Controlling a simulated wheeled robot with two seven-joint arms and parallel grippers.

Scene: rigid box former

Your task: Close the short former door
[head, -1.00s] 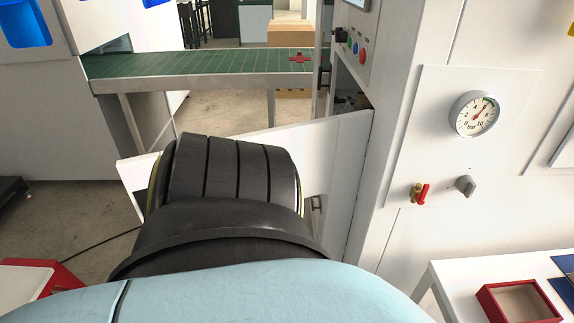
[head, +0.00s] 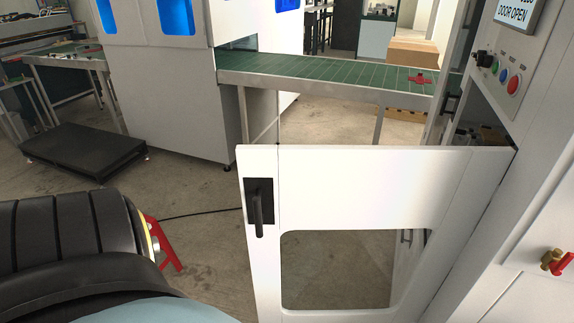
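The short former door (head: 360,185) is white with a window cut-out in its lower part. It stands open, swung out from the white former machine (head: 545,170) on the right. A black handle (head: 258,207) is on its free left edge. The machine's display (head: 515,12) reads "DOOR OPEN". One of my arms, black and light blue, fills the lower left of the head view, apart from the door. Neither gripper shows.
A green conveyor (head: 330,75) with a red part (head: 420,79) on it runs behind the door. A low black platform (head: 82,150) lies on the floor at left. A red stand (head: 165,245) shows beside my arm. Open floor lies left of the door.

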